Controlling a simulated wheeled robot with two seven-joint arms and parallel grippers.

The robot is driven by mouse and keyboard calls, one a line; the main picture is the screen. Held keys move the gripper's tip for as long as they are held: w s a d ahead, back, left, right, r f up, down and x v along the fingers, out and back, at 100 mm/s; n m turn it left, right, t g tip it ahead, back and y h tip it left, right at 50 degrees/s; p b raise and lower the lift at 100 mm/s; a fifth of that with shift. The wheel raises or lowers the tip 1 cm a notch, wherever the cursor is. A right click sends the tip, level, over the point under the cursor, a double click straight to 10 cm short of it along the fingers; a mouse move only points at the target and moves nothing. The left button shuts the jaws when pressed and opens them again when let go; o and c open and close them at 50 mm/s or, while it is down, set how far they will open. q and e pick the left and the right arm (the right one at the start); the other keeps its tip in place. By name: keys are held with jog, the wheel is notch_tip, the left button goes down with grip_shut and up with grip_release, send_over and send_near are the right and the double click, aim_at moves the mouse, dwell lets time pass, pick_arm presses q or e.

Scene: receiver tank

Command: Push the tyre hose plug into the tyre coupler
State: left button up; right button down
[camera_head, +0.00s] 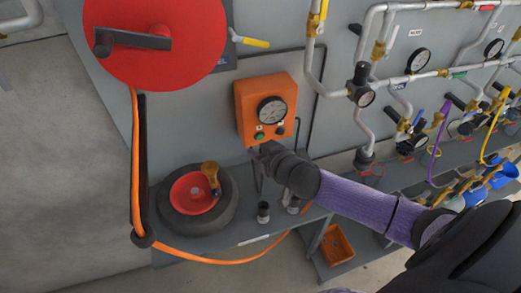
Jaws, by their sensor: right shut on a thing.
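The tyre (170,221) lies flat on the grey bench at the left, with a red rim (191,193) in it. A brass fitting (210,172), which looks like the tyre coupler, stands up at the rim's right. My right gripper (259,162) is in front of the lower edge of the orange box, to the right of the brass fitting and apart from it. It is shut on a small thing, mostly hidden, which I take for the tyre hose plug. My left gripper is not in view.
The red reel (160,40) is at the upper left. The orange box (267,93) with a gauge is on the wall. A small dark cylinder (263,212) stands on the bench right of the tyre. Pipes and gauges crowd the right. An orange bin (337,244) sits lower down.

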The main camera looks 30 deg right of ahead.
pick_arm(q)
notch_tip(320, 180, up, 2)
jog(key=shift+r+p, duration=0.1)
jog(key=shift+p, duration=0.5)
pick_arm(e)
jog(key=shift+r, duration=0.9)
jog(key=shift+w, duration=0.1)
pick_arm(q)
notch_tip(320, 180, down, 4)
jog(key=b, duration=0.4)
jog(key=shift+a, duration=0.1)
pick_arm(e)
jog(key=w+a, duration=1)
jog(key=shift+w+a, duration=0.2)
jog(key=shift+w, duration=0.05)
